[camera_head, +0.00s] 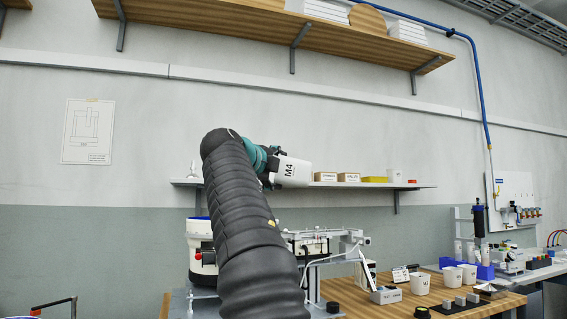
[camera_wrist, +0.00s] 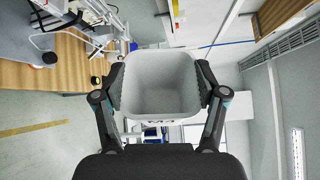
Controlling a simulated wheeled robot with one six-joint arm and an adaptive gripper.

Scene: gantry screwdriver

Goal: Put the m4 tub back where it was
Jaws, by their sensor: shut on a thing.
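The m4 tub (camera_head: 293,171) is a white tub with a black "M4" label. My gripper (camera_head: 270,166) is shut on it and holds it tilted on its side, in front of the wall shelf in the head view. In the wrist view the tub (camera_wrist: 162,85) is between both fingers of my gripper (camera_wrist: 160,92), and its open inside looks empty. The wall shelf (camera_head: 420,186) carries labelled boxes (camera_head: 337,177), a yellow item (camera_head: 374,179) and a white cup-like tub (camera_head: 394,176). My arm hides part of the shelf's left side.
A higher wooden shelf (camera_head: 250,28) hangs above. Open wall space lies between the two shelves.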

